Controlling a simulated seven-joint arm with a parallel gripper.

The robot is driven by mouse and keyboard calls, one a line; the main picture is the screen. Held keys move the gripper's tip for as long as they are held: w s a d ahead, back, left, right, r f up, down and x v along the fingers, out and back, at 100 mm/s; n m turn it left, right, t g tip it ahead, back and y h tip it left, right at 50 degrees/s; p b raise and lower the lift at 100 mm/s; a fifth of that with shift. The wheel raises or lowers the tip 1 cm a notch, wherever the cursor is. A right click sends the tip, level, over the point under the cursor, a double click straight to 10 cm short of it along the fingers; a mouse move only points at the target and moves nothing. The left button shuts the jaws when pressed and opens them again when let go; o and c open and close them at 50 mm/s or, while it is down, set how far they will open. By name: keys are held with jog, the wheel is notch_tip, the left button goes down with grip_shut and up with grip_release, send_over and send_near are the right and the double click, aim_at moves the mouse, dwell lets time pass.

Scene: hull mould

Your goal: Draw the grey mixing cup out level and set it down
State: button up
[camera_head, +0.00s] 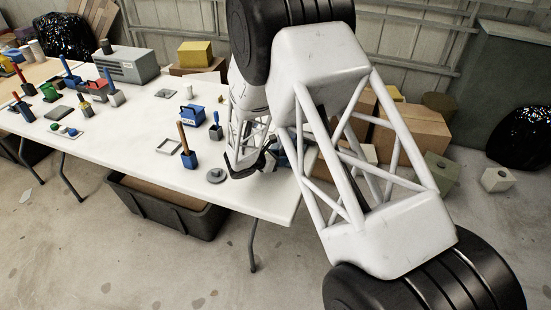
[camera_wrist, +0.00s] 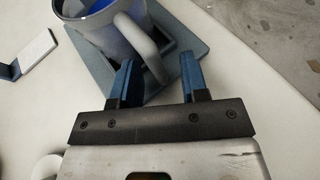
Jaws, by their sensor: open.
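The grey mixing cup (camera_wrist: 113,35) shows at the top of the wrist view, cut off by the frame edge, with blue inside it. Its handle (camera_wrist: 147,45) points toward my gripper (camera_wrist: 158,72). The two blue fingers are open, and the handle's lower end reaches into the gap between them. I cannot tell whether either finger touches it. The cup is on or in a grey-blue square piece (camera_wrist: 188,30); how it sits there is partly hidden. In the head view, my arm hides the cup at the right end of the white table (camera_head: 225,200).
A grey disc (camera_head: 216,175) and a blue block with a brown handle (camera_head: 189,158) stand left of my arm. A blue box (camera_head: 193,115) is farther back. The table's right edge is close by. A black bin (camera_head: 165,212) is below, and cardboard boxes (camera_head: 415,130) are behind.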

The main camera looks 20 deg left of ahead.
grip_shut()
jog(key=shift+r, duration=0.95)
dwell(1.1)
jog(key=shift+s, duration=0.2)
jog(key=shift+s, duration=5.75)
jog(key=shift+r, duration=0.1)
jog(key=shift+r, duration=1.9)
